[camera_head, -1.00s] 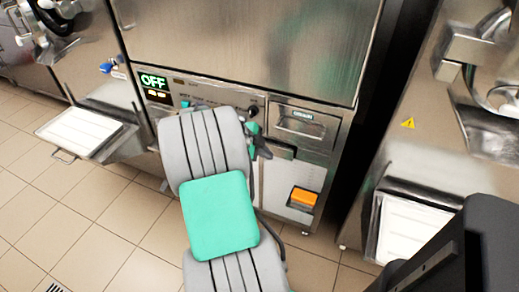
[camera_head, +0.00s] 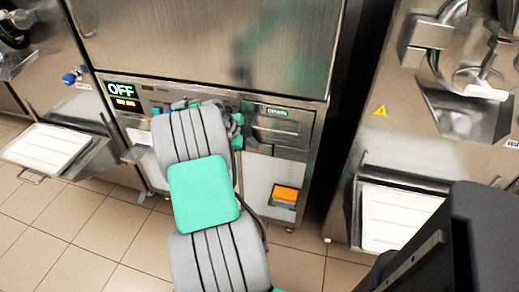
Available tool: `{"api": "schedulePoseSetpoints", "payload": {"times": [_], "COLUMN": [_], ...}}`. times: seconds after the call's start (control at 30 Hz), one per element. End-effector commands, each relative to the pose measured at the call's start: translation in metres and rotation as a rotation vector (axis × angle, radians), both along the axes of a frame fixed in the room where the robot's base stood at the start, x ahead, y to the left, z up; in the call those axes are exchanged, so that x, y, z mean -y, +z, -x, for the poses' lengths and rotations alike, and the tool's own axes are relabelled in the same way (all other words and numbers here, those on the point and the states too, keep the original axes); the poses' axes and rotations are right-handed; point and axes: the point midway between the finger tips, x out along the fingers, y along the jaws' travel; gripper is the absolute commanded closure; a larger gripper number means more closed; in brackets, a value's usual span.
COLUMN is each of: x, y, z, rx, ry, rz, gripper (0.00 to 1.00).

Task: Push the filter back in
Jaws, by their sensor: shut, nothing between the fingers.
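A steel-fronted panel with a small green label (camera_head: 277,127) is set in the lower right of the freezer front. I take it for the filter's place, but cannot tell clearly which part is the filter or how far it sticks out. My gripper (camera_head: 237,131) is close to the freezer front, just left of this panel. Only a bit of it shows beside my grey and teal arm, which covers its fingers and part of the front. It looks shut with nothing held; contact with the panel cannot be made out.
The freezer's control strip has a lit OFF display (camera_head: 121,90). An orange block (camera_head: 285,194) sits low on the right of the front. A white tray (camera_head: 44,146) sticks out at left, another tray (camera_head: 398,218) at right. Tiled floor (camera_head: 60,235) is open at lower left.

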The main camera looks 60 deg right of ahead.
Motion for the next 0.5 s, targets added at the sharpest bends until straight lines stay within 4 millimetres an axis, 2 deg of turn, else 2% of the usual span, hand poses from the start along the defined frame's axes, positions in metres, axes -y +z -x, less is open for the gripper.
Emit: {"api": "schedulePoseSetpoints", "payload": {"times": [0.1,0.37,0.5], "x": [0.001,0.002,-0.009], "y": [-0.001,0.001,0.001], "z": [-0.011,-0.012,-0.010], "rx": [0.000,0.002,0.003], "ry": [0.022,0.024,0.023], "rz": [0.005,0.010,0.009], "gripper": [1.00,1.00,1.00]}}
